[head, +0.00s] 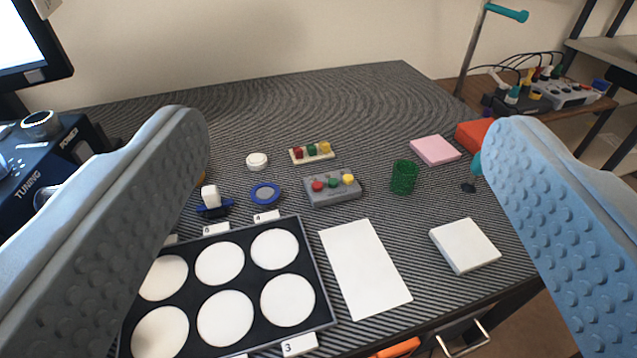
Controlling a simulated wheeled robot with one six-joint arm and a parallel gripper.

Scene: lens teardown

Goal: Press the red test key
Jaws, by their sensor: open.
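A black tray (325,290) with several white discs lies front left. A white sheet (364,268), a white square block (464,245), a green mesh cup (404,177) and a pink pad (435,150) lie to the right. The table's back area is clear.

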